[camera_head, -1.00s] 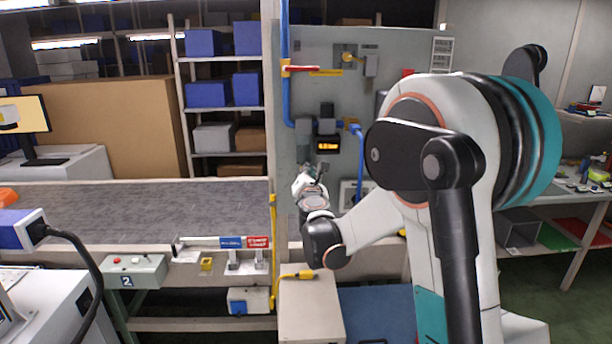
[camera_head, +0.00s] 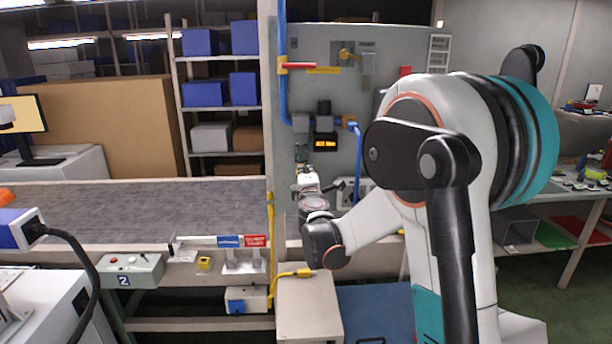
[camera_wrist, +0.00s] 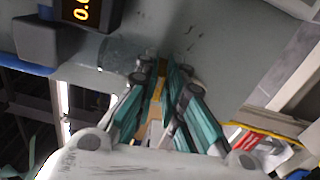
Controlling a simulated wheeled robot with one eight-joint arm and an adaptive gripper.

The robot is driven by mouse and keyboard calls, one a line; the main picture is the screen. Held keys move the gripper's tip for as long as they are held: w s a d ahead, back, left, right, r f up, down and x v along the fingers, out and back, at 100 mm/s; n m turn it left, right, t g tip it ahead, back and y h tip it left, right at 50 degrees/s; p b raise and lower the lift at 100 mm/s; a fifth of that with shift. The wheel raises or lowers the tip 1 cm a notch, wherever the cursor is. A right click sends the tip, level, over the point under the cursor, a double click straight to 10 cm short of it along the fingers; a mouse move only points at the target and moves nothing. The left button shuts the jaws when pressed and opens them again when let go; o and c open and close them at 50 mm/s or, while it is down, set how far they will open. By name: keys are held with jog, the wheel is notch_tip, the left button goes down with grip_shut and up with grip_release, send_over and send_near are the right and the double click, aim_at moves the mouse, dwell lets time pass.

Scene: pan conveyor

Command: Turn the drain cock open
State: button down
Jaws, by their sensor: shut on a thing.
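My gripper (camera_head: 306,171) is at the grey panel, just below a small display box. In the wrist view its teal fingers (camera_wrist: 160,88) are closed on a narrow brass-yellow piece, which I take to be the drain cock (camera_wrist: 158,92). Only a strip of it shows between the fingers. In the head view the cock is hidden behind my gripper and wrist, so its angle cannot be told.
The display box (camera_head: 325,143) sits just above my gripper and shows large in the wrist view (camera_wrist: 85,12). A blue hose (camera_head: 358,165) hangs right. The grey conveyor (camera_head: 140,207) lies left.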

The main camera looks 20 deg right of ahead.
jog(key=shift+w+m, duration=0.1)
jog(key=shift+m, duration=0.5)
jog(key=c, duration=1.8)
grip_release()
jog(key=shift+o, duration=0.6)
jog(key=shift+f, duration=0.1)
jog(key=v, duration=1.2)
